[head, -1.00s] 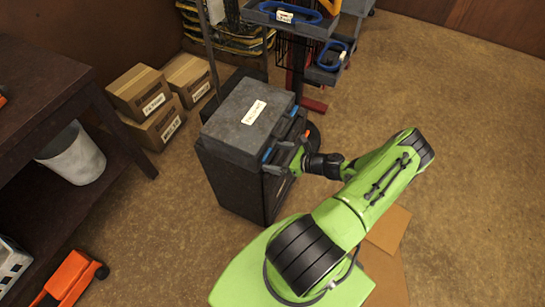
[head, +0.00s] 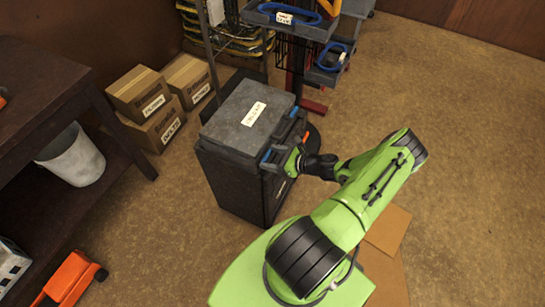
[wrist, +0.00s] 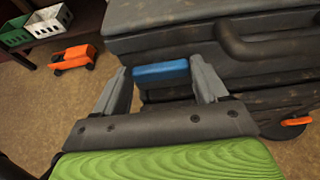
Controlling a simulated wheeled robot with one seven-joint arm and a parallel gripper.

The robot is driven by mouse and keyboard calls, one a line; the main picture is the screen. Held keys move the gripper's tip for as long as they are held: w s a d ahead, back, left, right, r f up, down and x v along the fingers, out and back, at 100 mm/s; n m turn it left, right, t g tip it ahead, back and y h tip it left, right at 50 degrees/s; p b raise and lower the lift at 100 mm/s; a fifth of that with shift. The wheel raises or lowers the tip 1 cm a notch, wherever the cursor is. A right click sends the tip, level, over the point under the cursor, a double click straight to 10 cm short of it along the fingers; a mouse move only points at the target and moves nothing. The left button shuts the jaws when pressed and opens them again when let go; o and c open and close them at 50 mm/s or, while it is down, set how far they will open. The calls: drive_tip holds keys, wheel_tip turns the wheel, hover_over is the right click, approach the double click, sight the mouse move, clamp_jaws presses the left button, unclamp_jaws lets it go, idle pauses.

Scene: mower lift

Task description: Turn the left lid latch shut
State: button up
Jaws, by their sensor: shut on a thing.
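The dark grey lidded box (head: 238,180) stands on the floor, lid down, with a label on top. The left lid latch (head: 266,155) is a blue piece on the front just under the lid's edge. It also shows in the wrist view as a blue bar (wrist: 161,75) lying crosswise. My gripper (head: 279,156) is at this latch, shut on it, with one finger at each end of the bar in the wrist view. The fingers partly hide the latch in the head view. I cannot tell how far the latch is turned.
A second blue latch (head: 293,111) is farther along the same edge. A rack with trays (head: 290,25) stands behind the box. Cartons (head: 138,92) stand at left.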

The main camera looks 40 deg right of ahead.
drive_tip(key=n+h, duration=0.1)
drive_tip(key=n+t+h, duration=0.1)
drive_tip(key=n, duration=0.1)
drive_tip(key=shift+s+a, duration=0.1)
drive_tip(key=shift+a, duration=0.15)
drive_tip(key=n, duration=0.1)
drive_tip(key=n+t+h, duration=0.1)
drive_tip(key=n+b, duration=0.1)
drive_tip(key=shift+a+f+h, duration=0.2)
drive_tip(key=shift+f+h, duration=0.05)
drive_tip(key=shift+h, duration=0.05)
drive_tip(key=n+t, duration=0.1)
drive_tip(key=n, duration=0.1)
drive_tip(key=n+h+b, duration=0.1)
drive_tip(key=shift+s+a+f+n+t, duration=0.1)
drive_tip(key=shift+f+n+t, duration=0.1)
drive_tip(key=shift+n+t, duration=0.2)
drive_tip(key=shift+f+n+t+h+b, duration=0.15)
drive_tip(key=shift+n+t+h+b, duration=0.5)
drive_tip(key=shift+n, duration=1.05)
drive_tip(key=shift+y, duration=0.25)
drive_tip(key=o, duration=1.1)
drive_tip(key=shift+c, duration=0.2)
